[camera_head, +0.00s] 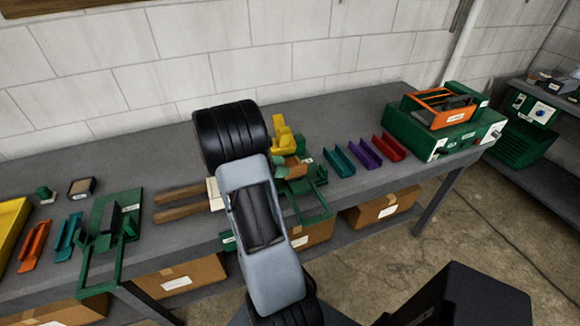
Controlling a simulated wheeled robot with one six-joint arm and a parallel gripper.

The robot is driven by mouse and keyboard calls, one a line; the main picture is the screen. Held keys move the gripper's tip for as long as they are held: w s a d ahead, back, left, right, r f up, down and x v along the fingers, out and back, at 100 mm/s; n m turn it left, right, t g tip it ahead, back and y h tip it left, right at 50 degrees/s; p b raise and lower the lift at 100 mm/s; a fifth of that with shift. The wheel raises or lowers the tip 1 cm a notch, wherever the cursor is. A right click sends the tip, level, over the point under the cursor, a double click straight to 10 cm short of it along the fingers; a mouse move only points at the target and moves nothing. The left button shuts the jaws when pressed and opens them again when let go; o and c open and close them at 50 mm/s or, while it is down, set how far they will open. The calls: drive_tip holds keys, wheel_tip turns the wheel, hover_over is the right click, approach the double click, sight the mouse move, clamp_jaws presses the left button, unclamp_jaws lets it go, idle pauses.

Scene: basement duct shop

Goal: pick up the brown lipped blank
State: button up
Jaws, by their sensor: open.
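A small brown piece (291,170), which looks like the brown lipped blank, shows just right of my grey arm link. It is at a green fixture (318,177) on the bench, and its left part is hidden by my arm. A yellow part (285,136) stands just behind it. I cannot tell whether the brown piece lies in the fixture or on it. My gripper is hidden, and my arm link and black joint cover the middle of the bench.
Teal (339,161), purple (363,152) and red (389,147) channels lie right of the fixture, before a green machine (432,134). Two brown bars (180,204) with a pale block lie left of my arm. Another green fixture (117,207) and orange channel (34,246) are farther left.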

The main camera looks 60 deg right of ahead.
drive_tip(key=shift+x, duration=1.65)
drive_tip(key=shift+s, duration=0.1)
drive_tip(key=shift+c, duration=0.2)
clamp_jaws()
